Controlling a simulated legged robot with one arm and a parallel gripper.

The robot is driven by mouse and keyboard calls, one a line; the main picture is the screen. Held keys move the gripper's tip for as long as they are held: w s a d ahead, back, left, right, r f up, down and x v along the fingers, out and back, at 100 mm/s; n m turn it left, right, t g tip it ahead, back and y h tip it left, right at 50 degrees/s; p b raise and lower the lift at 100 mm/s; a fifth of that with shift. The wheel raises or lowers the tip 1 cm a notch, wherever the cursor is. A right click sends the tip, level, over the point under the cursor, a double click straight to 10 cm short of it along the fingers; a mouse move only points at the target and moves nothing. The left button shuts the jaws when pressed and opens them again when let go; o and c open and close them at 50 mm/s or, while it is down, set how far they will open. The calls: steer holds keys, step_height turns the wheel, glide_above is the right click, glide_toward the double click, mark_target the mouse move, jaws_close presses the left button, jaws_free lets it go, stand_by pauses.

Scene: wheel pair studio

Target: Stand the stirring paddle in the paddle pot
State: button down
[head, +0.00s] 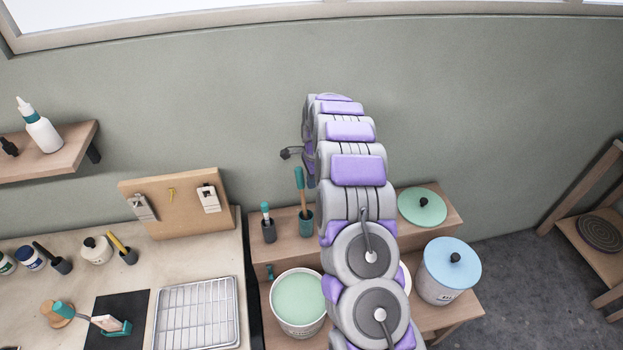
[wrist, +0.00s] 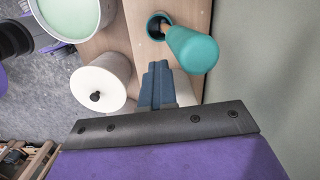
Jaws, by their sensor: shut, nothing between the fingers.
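The stirring paddle (head: 299,181) has a teal handle and a wooden shaft. It stands in the teal paddle pot (head: 306,223) on the wooden stand, handle up. In the wrist view the paddle's handle (wrist: 192,50) looms large and its shaft goes down into the pot (wrist: 153,22); it looks slightly tilted. My gripper (wrist: 160,75) is shut and empty, its blue-grey fingers just beside the handle in that picture. Whether they touch it I cannot tell. In the head view my arm hides the fingers.
A bucket of green glaze (head: 298,300), a blue-lidded bucket (head: 446,272) and a green lid (head: 422,207) are on the stand. A dark pot with a teal-handled tool (head: 267,226) stands left of the paddle pot. The wall (head: 230,100) is close behind.

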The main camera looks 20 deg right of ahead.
steer(key=shift+f, duration=0.4)
steer(key=c, duration=1.4)
jaws_free()
step_height(320, 180, up, 3)
steer(key=shift+d+p, duration=0.15)
steer(key=shift+p, duration=0.6)
steer(key=r, duration=0.5)
steer(key=d+r, duration=0.1)
steer(key=r, duration=1.1)
steer(key=shift+d+r+p, duration=0.1)
steer(key=shift+d+p, duration=0.15)
steer(key=shift+p, duration=0.15)
